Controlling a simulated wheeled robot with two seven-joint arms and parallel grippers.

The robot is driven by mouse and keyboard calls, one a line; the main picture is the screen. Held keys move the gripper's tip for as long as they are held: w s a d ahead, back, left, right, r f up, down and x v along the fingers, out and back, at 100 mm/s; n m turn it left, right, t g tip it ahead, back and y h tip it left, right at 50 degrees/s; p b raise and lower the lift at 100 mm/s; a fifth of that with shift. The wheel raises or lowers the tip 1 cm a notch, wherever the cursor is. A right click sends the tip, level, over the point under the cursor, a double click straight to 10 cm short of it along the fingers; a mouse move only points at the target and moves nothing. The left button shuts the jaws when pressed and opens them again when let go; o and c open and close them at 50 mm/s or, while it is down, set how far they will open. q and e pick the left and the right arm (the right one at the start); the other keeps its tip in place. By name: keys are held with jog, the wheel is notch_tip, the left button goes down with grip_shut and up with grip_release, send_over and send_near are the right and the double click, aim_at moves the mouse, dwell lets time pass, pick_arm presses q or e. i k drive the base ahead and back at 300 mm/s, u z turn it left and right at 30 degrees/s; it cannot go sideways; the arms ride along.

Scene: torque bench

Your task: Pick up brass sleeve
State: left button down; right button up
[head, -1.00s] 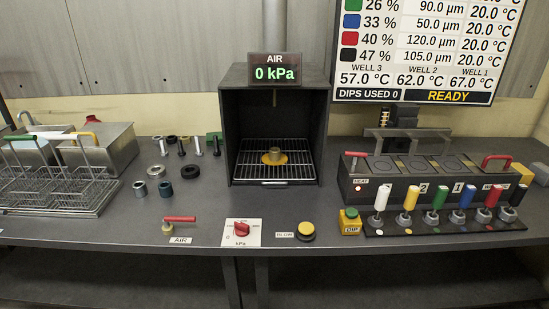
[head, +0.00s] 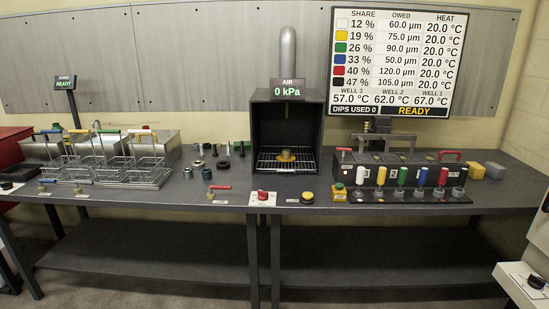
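A short brass-coloured cylinder (head: 286,153) sits on a yellow round base inside the dark open-fronted booth (head: 264,128), above its wire rack (head: 270,165). It looks like the only brass-coloured piece of sleeve shape, but it is small, and I cannot tell whether it is loose or a fixture. Several grey and dark sleeves and bolts stand on the bench left of the booth, among them a grey sleeve (head: 188,173) and a bluish sleeve (head: 211,168). Neither of my grippers is in view.
Wire baskets (head: 147,177) stand on the bench at left. A red-handled air valve (head: 219,187), a red knob (head: 262,195) and a yellow button (head: 308,196) line the front edge. A dark block with coloured-handled levers (head: 402,177) fills the right side.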

aim_at(286, 153)
jog(key=u, duration=0.6)
jog(key=i, duration=0.75)
jog(key=u, duration=0.35)
